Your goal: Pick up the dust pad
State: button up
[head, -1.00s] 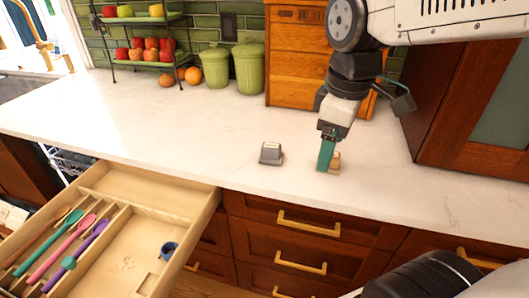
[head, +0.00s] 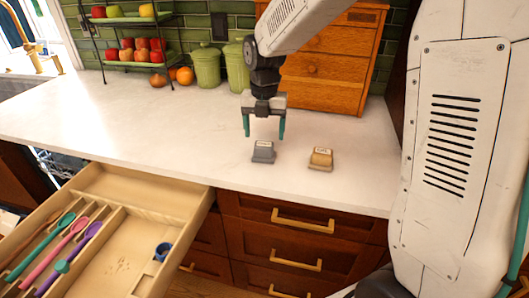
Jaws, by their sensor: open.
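Two small labelled pads lie on the white counter (head: 190,130). The grey pad (head: 263,152) is near the counter's front edge, left of the tan pad (head: 320,158). Each has a pale label on top, too small to read surely, so I cannot tell by its words which is the dust pad. My gripper (head: 264,134) points down with its two teal fingers spread, one to each side above the grey pad. It is open and holds nothing. The fingertips look a little above or behind the grey pad; the exact gap cannot be told.
An open wooden drawer (head: 190,213) with coloured utensils and a blue item (head: 163,251) juts out at front left. Green canisters (head: 206,68) and a wooden chest (head: 330,70) stand at the back. My arm covers the right side. The counter's left and middle are clear.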

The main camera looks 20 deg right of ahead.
aim_at(264, 144)
jog(key=f, duration=0.5)
jog(key=shift+s+a+f, duration=0.1)
jog(key=shift+s+f, duration=0.05)
jog(key=shift+s, duration=0.1)
jog(key=c, duration=1.1)
jog(key=shift+o, duration=0.2)
jog(key=shift+r, duration=0.65)
notch_tip(264, 144, up, 2)
jog(key=shift+r, duration=0.2)
jog(key=s+a+r, duration=0.1)
jog(key=s+a, duration=0.9)
jog(key=a, duration=0.2)
jog(key=shift+s+r, duration=0.2)
jog(key=shift+s, duration=0.05)
jog(key=shift+a, duration=0.1)
